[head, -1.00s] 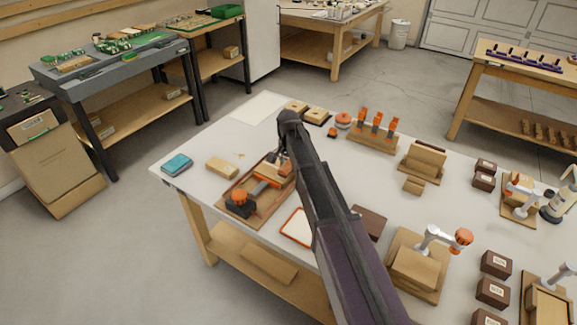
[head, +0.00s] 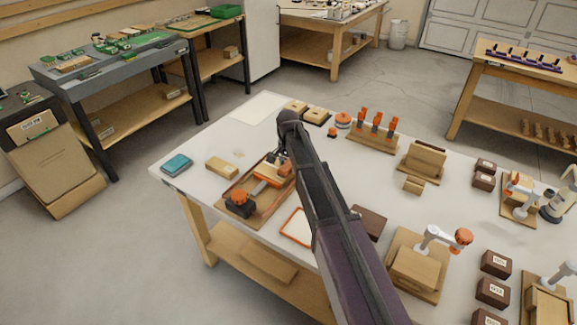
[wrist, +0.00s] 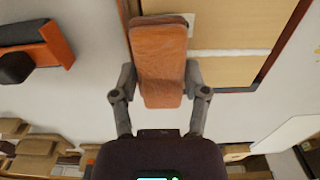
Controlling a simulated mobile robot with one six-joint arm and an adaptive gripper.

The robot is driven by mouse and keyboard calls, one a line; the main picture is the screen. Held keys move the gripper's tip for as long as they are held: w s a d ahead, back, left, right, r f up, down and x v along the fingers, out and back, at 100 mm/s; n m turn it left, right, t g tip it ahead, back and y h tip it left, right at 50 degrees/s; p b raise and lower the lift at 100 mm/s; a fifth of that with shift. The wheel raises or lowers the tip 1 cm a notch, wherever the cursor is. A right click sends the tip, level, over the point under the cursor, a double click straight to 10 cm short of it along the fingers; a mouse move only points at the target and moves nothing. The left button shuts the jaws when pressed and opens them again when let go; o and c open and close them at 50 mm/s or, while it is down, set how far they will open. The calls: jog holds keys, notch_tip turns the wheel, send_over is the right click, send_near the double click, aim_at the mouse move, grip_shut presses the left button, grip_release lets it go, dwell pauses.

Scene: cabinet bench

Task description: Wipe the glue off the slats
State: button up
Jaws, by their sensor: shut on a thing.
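My gripper (wrist: 160,88) is shut on a flat, orange-brown block with rounded corners (wrist: 160,60). In the head view my gripper (head: 281,157) is at the far end of a wooden tray (head: 222,198), and my arm hides part of that area. An orange clamp with a black knob (head: 240,203) sits in the tray. In the wrist view, pale wood (wrist: 225,70) lies behind and right of the held block, with a small whitish patch on it. I cannot tell whether the block touches it. No glue is clearly visible on the wood.
A teal block (head: 177,163) and a pale wooden block (head: 221,167) lie left of the tray. A faint mark (head: 239,154) is on the tabletop. An orange-edged white panel (head: 297,228) lies right of the tray. A rack with orange-handled tools (head: 373,135) stands behind.

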aim_at(273, 166)
jog(key=shift+f+b, duration=0.65)
jog(key=shift+f, duration=0.05)
dwell(0.5)
jog(key=shift+w+a, duration=0.1)
jog(key=shift+a, duration=0.05)
jog(key=shift+w+a+r, duration=0.15)
jog(key=shift+w+a, duration=0.35)
jog(key=shift+a, duration=0.25)
dwell(0.4)
jog(key=shift+w+a, duration=0.55)
jog(key=shift+a, duration=0.3)
jog(key=shift+w+a, duration=0.1)
jog(key=shift+a, duration=0.05)
jog(key=shift+w+a, duration=0.5)
jog(key=shift+a, duration=0.25)
jog(key=shift+a, duration=0.1)
